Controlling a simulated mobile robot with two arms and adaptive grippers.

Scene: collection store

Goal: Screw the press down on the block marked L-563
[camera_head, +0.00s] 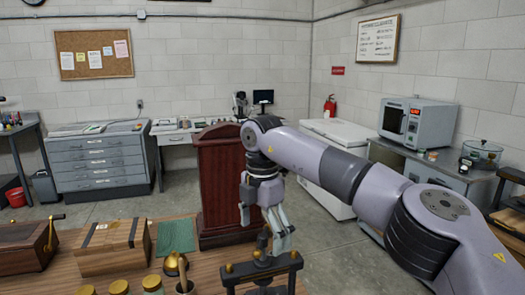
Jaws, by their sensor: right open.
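The press is a dark frame (239,275) with a crossbar, brass knobs and a central screw, on the wooden table at the bottom of the head view. Its lower part is cut off by the picture edge. I cannot make out a block or the marking L-563. My right gripper (266,228) points down with its fingers spread, just above the middle of the crossbar. I cannot tell whether a fingertip touches the screw. My left gripper is not in view.
On the wooden table (208,272) left of the press are a brass-topped piece (175,264), several brass-lidded jars (119,287), a green mat (175,236), a wooden box (112,247) and a cranked box (25,247). A tall reddish-brown cabinet (219,180) stands behind the table.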

